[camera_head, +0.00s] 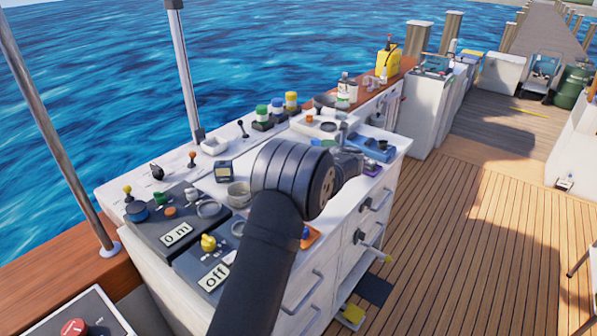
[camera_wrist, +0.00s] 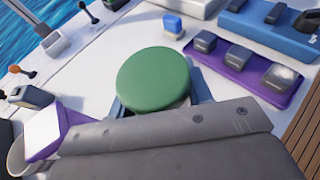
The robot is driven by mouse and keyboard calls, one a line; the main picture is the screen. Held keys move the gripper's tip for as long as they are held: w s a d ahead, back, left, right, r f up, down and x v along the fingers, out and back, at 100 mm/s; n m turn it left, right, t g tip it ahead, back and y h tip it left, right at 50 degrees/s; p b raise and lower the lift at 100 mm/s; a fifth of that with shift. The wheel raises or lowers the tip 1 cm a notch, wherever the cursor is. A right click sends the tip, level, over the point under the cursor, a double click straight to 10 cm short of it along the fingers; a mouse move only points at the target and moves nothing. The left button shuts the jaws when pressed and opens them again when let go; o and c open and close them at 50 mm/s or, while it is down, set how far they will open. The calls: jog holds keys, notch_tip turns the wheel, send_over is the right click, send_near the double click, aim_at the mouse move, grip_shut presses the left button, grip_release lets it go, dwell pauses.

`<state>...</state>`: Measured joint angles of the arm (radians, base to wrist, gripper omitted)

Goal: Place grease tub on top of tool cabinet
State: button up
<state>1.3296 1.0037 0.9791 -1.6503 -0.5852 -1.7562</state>
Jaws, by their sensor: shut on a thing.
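A round tub with a green lid (camera_wrist: 155,80), which I take for the grease tub, is between the blue-grey fingers of my gripper (camera_wrist: 160,98). A little of its pale side shows under the lid. The cabinet's white top (camera_wrist: 110,65) lies beneath and around the tub in the wrist view. I cannot tell whether the tub touches it.
Control panels (camera_head: 172,225) and several colour-capped jars (camera_head: 276,107) crowd the tops at left and back. Drawer handles (camera_head: 302,293) jut out over the wooden deck (camera_head: 470,250).

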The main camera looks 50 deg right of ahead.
jog(key=w+f, duration=0.2)
jog(key=w, duration=0.1)
jog(key=w+f, duration=0.2)
jog(key=w, duration=0.1)
jog(key=w+f, duration=0.2)
jog(key=w, duration=0.1)
jog(key=shift+w+d, duration=0.25)
jog(key=shift+w, duration=0.05)
jog(key=shift+w+f, duration=0.1)
jog(key=shift+f, duration=1.9)
jog(key=shift+f, duration=0.15)
jog(key=o, duration=1.3)
jog(key=shift+o, duration=0.2)
